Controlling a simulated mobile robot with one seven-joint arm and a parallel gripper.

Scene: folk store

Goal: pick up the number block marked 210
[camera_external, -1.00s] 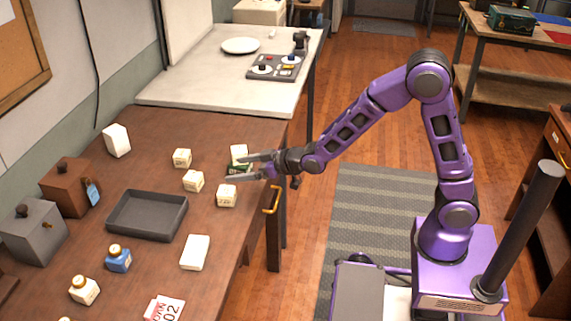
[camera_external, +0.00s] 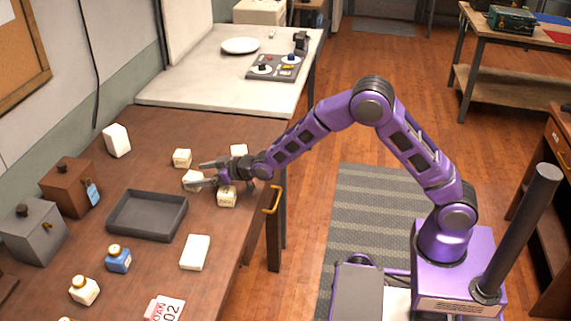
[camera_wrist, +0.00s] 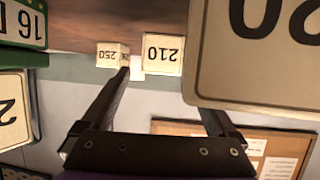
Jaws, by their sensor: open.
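The number block marked 210 (camera_wrist: 161,54) shows upside down in the wrist view, ahead of my gripper and between the lines of its two fingers. In the external view it appears to be the cream block (camera_external: 192,177) beside the fingertips, partly covered by a finger. My gripper (camera_external: 195,175) is open and low over the brown table; whether it touches the block I cannot tell. The block marked 250 (camera_wrist: 108,56) stands just left of 210 in the wrist view, near the left fingertip. A large block face (camera_wrist: 230,85) fills the right side, its number cut off.
Other cream blocks stand close by (camera_external: 182,157), (camera_external: 227,197), (camera_external: 239,151). A dark tray (camera_external: 147,217) lies left of the near blocks. The table's right edge is under my arm.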

